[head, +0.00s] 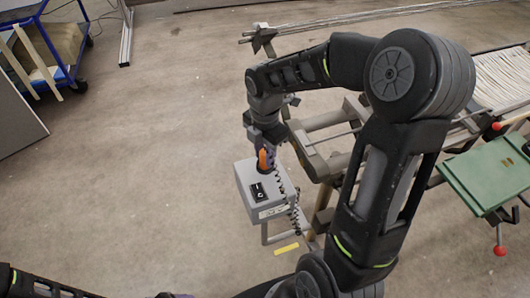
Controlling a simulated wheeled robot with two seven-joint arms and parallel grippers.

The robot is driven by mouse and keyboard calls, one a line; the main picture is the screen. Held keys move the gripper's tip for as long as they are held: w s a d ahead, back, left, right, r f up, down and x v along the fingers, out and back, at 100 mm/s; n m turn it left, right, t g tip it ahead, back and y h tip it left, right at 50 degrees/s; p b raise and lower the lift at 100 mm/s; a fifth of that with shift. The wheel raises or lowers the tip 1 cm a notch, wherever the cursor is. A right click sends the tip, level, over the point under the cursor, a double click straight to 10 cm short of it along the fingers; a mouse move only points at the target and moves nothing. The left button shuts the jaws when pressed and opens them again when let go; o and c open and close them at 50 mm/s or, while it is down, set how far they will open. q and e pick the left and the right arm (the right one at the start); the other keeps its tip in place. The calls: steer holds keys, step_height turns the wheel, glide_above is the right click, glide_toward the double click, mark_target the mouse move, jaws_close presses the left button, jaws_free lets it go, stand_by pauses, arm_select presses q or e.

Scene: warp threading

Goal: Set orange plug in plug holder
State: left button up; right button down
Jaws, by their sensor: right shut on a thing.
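The orange plug (263,160) is upright at the top of a grey box (272,210), near its back edge. My right gripper (266,146) points down from above and is shut on the plug's upper part. The plug's lower end meets a dark round spot on the box top, which looks like the plug holder. I cannot tell how deep the plug sits in it. A black coiled cord (286,188) hangs beside the box on its right. My left gripper is out of view; only parts of my left arm show at the bottom left.
A machine frame with metal rails (325,121) stands right of the box, partly hidden by my right arm. A green panel (488,178) with red knobs is at the far right. A blue cart (62,50) stands at the top left. The floor left of the box is clear.

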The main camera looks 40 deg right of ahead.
steer(key=shift+f, duration=0.25)
stand_by(0.7)
steer(key=c, duration=1.1)
jaws_free()
steer(key=shift+o, duration=0.2)
step_height(320, 180, up, 8)
steer(key=shift+f, duration=0.1)
